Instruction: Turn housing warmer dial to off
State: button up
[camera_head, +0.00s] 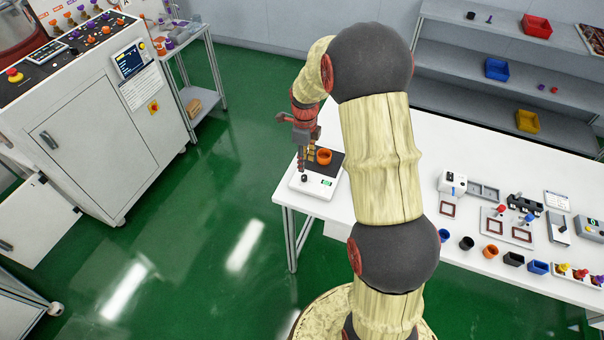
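The housing warmer (310,188) is a white unit with a dark top plate at the left end of the white table. A small orange ring-shaped housing (324,156) stands on its plate. A small black dial (305,178) sits on the warmer's front left, beside a small green display (327,183). My gripper (300,171) points down just above the dial, at the warmer's left side. I cannot tell whether it touches the dial. Its fingers are too small to show whether they are open or shut. The dial's setting cannot be read.
My arm hides the middle of the white table (440,232). Right of it stand small fixtures, several coloured cups and bins, and a tray (578,273) with coloured knobs. Shelves (470,68) with bins stand behind. A white machine (105,120) is at left, with open green floor between.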

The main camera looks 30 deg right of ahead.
aim_at(304, 176)
jog(key=shift+a+f, duration=0.1)
jog(key=shift+f, duration=0.15)
notch_tip(304, 176, down, 7)
jog(key=shift+f+b, duration=0.15)
jog(key=shift+b, duration=0.45)
jog(key=shift+c, duration=1.4)
grip_shut()
